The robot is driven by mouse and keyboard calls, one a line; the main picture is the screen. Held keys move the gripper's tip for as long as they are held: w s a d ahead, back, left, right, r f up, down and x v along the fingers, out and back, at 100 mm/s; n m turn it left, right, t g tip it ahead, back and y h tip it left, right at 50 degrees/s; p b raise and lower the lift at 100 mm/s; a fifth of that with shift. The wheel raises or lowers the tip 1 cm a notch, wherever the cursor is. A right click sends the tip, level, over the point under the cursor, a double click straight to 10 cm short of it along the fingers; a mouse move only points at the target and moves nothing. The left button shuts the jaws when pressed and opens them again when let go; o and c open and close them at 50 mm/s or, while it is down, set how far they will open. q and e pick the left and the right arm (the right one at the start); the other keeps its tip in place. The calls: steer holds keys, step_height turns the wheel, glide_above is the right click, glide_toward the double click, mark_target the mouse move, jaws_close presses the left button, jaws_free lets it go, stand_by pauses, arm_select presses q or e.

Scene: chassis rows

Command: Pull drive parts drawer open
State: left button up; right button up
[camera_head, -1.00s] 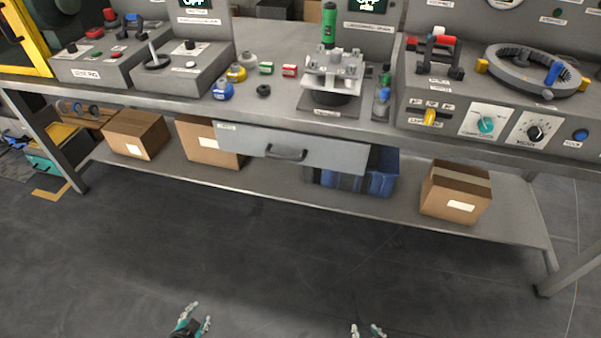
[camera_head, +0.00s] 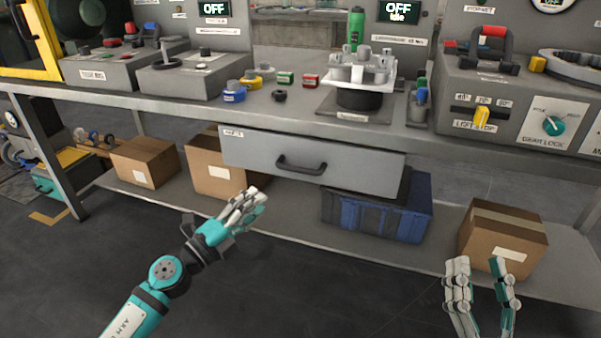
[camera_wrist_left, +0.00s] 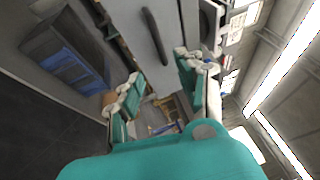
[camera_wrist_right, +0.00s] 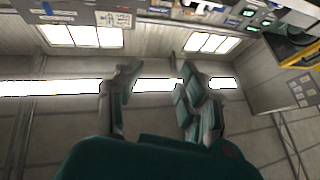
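The grey drawer (camera_head: 265,152) hangs shut under the workbench top, with a small label at its upper left. Its dark bar handle (camera_head: 301,165) is at the middle of its front. My left gripper (camera_head: 254,201) is below and left of the handle, apart from it. In the left wrist view the left fingers (camera_wrist_left: 161,79) are spread and empty, with the handle (camera_wrist_left: 155,36) beyond them. My right gripper (camera_head: 477,264) is at the lower right, in front of a cardboard box. Its fingers (camera_wrist_right: 154,72) are apart and empty in the right wrist view.
The bench's lower shelf (camera_head: 290,230) holds cardboard boxes (camera_head: 503,238) and a blue bin (camera_head: 376,206). Control boxes, small coloured parts and a fixture (camera_head: 359,78) stand on the bench top (camera_head: 300,108). The dark floor in front is clear.

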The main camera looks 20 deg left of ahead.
mark_target(298, 170)
arm_select(q)
steer(key=x, duration=0.9)
steer(key=shift+w, duration=0.25)
steer(key=shift+x, duration=2.55)
arm_select(e)
steer(key=shift+w+f+g, duration=0.3)
steer(key=shift+f, duration=0.25)
arm_select(q)
steer(key=shift+f, duration=0.1)
steer(key=shift+s, duration=0.1)
jaws_close()
